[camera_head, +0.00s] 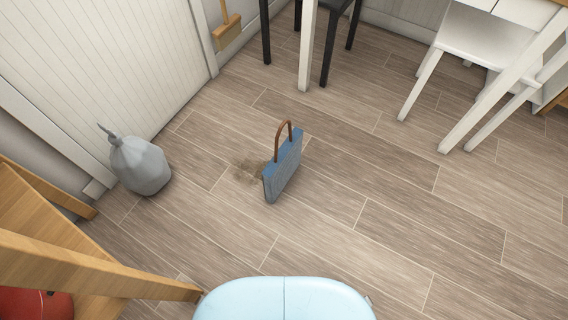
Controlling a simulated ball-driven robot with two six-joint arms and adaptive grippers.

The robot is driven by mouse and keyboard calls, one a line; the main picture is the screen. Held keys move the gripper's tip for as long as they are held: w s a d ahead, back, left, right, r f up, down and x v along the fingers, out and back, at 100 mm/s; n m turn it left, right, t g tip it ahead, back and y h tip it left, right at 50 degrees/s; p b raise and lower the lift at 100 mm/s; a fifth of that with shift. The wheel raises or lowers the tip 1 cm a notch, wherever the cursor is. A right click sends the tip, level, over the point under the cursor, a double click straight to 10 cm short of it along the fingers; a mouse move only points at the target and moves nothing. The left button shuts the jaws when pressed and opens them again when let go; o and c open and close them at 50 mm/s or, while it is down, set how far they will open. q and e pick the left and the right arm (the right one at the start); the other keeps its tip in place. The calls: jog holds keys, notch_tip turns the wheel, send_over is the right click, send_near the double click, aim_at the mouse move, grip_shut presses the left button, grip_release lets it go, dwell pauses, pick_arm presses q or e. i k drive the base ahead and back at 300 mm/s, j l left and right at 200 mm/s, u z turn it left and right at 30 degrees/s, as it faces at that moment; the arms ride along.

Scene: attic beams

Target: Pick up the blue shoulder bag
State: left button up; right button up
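The blue shoulder bag (284,168) stands upright on the wood-plank floor near the middle of the view. Its brown handle (284,137) arches up above it. One narrow end of the bag points toward me. The floor around it is open, and nothing touches the bag. Neither of my grippers shows in this view. The light blue rounded shape at the bottom edge is part of my own body.
A grey tied sack (141,166) sits by the white panelled wall at left. Wooden steps (60,245) fill the lower left, with a red object (34,303) below. A white chair (476,48) and table legs stand upper right. A brown stain (249,169) lies beside the bag.

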aim_at(285, 161)
jog(key=i+l+u, duration=0.15)
jog(key=i+l, duration=0.15)
jog(key=l, duration=0.15)
jog(key=i+l+u, duration=0.1)
jog(key=i+l, duration=0.2)
jog(key=l, duration=0.2)
